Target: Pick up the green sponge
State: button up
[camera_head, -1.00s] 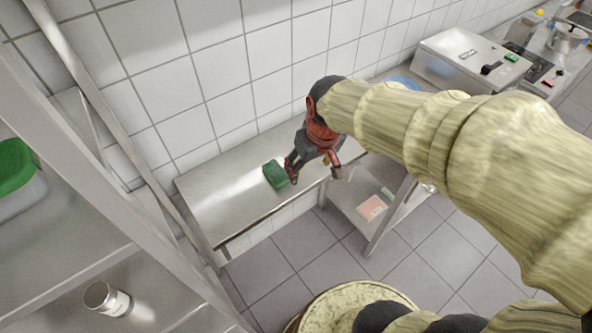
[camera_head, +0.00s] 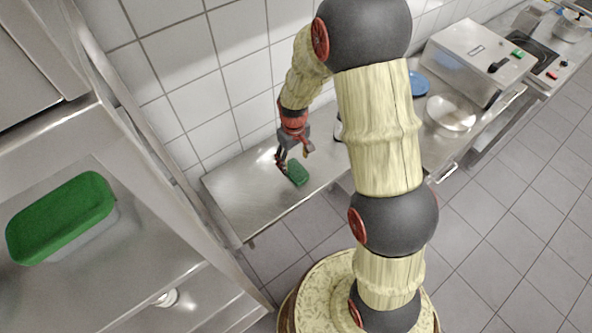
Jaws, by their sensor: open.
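The green sponge (camera_head: 298,173) is a small dark green block lying on the steel table (camera_head: 236,196), close to its front edge. My gripper (camera_head: 294,159) is red and dark grey, and points down at the sponge's upper left side. Its fingers are apart, and one finger overlaps the sponge's left edge in the picture. I cannot tell whether a finger touches the sponge or stands above it.
A steel shelf rack (camera_head: 150,180) with a green-lidded box (camera_head: 62,215) stands at the left. My arm hides part of the table's right side. A blue plate (camera_head: 417,84) and a pale plate (camera_head: 450,113) lie on the right counter. The table's left part is clear.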

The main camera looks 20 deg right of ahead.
aim_at(296, 169)
jog(key=f, duration=0.5)
jog(key=shift+s+d+f, duration=0.2)
jog(key=shift+d+f, duration=0.1)
jog(key=shift+f, duration=0.1)
jog(key=shift+c, duration=1.4)
jog(key=c, duration=0.5)
